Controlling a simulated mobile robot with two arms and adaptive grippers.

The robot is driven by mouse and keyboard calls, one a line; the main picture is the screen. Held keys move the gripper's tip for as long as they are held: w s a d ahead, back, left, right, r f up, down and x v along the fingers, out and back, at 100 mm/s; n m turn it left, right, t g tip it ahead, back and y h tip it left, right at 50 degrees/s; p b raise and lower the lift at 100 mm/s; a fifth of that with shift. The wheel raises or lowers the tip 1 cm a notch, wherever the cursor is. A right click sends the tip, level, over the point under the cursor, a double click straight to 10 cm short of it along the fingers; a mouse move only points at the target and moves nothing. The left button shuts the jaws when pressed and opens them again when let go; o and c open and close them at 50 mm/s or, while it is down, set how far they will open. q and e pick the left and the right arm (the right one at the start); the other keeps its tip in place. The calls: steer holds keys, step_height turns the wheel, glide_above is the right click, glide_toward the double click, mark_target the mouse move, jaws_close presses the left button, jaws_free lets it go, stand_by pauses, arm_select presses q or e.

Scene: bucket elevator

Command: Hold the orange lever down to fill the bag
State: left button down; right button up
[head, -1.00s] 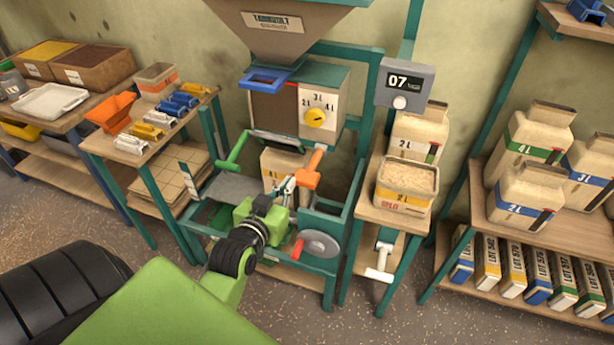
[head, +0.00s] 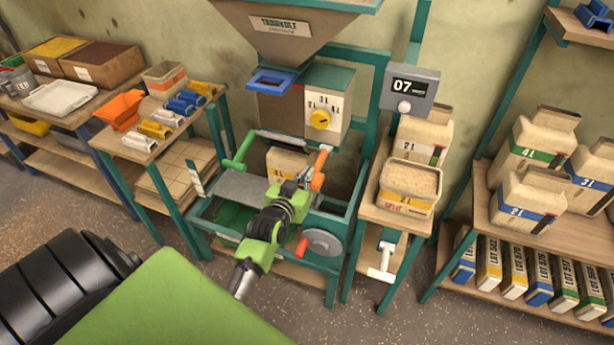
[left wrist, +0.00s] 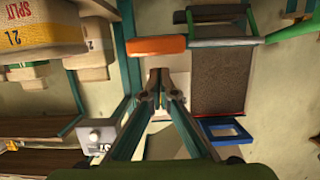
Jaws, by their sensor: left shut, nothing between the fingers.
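The orange lever (head: 318,181) sticks out at the right front of the filling machine, below the yellow dial. In the left wrist view its orange grip (left wrist: 157,46) lies just beyond my fingertips. My left gripper (head: 304,180) is beside the lever in the head view. In the left wrist view its fingers (left wrist: 157,78) are shut with nothing between them. I cannot tell whether they touch the lever. A bag with a yellow band (head: 286,163) stands inside the machine under the spout, partly hidden by my arm. My right gripper is not in view.
The hopper (head: 290,35) and blue spout frame (head: 270,80) are above. A display reading 07 (head: 410,88) is on the right, over an open grain-filled bag (head: 408,183). A green handle (head: 238,155) and red crank handle (head: 302,247) are near my arm.

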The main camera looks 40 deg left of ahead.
arm_select(q)
steer(key=shift+f, duration=0.7)
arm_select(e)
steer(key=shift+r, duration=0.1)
arm_select(q)
steer(key=shift+f, duration=0.15)
